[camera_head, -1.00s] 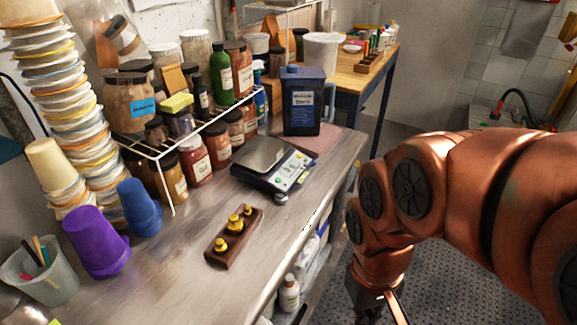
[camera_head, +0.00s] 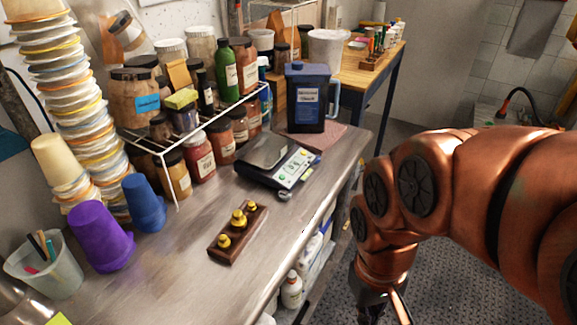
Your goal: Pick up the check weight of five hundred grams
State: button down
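Several brass check weights stand in a dark wooden block (camera_head: 238,236) on the metal bench. A larger-looking weight (camera_head: 238,218) is in the middle, one (camera_head: 224,241) is at the near end, and a smaller one (camera_head: 251,206) is at the far end. Their markings are too small to read, so I cannot tell which is five hundred grams. My copper-coloured arm comes in from the right, over the floor beside the bench. Its end reaches the bottom edge of the picture, right of and apart from the block. My gripper's fingertips are not visible.
A digital scale (camera_head: 276,162) stands behind the block. A dark blue jug (camera_head: 306,97) stands beyond it. A white wire rack (camera_head: 171,160) with jars is at the left. Purple (camera_head: 100,238) and blue (camera_head: 144,204) cups stand left. Bare bench surrounds the block.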

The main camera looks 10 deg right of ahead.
aim_at(239, 222)
jog(key=z, duration=0.5)
jog(key=k, duration=1.05)
jog(key=u, duration=1.45)
jog(key=i, duration=0.5)
